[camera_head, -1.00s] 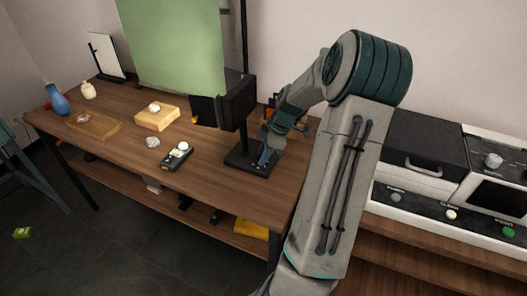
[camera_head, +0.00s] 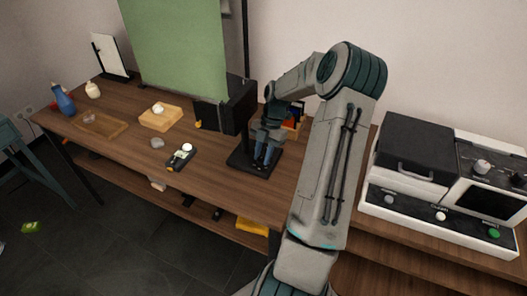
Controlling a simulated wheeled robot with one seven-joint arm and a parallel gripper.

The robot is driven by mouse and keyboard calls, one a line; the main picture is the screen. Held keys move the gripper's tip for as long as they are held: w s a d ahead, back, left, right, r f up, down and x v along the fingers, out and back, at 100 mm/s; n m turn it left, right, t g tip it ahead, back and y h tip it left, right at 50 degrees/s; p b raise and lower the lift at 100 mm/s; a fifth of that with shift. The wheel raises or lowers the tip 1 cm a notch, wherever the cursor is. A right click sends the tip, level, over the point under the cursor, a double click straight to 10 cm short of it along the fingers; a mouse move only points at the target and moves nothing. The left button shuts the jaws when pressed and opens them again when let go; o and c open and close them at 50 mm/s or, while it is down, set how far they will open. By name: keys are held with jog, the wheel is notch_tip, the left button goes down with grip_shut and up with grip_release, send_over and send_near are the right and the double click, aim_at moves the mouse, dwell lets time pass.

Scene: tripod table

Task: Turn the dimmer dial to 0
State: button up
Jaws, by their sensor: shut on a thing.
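My gripper (camera_head: 262,164) points down onto a flat black base plate (camera_head: 241,163) on the right part of the wooden table. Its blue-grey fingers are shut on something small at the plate. I take this to be the dimmer dial, but the fingers hide it, so its setting cannot be read. A black box-shaped housing (camera_head: 238,108) stands just behind the plate, beside a tall dark post (camera_head: 245,40).
A machine with knobs (camera_head: 440,190) stands right.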

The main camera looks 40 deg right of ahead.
jog(key=shift+w+n, duration=0.1)
jog(key=shift+n, duration=0.4)
jog(key=o, duration=1)
jog(key=v, duration=1.3)
jog(key=shift+w+r+g+p, duration=0.3)
jog(key=shift+w+r+p, duration=0.05)
jog(key=shift+w+r, duration=0.05)
jog(key=shift+a, duration=0.15)
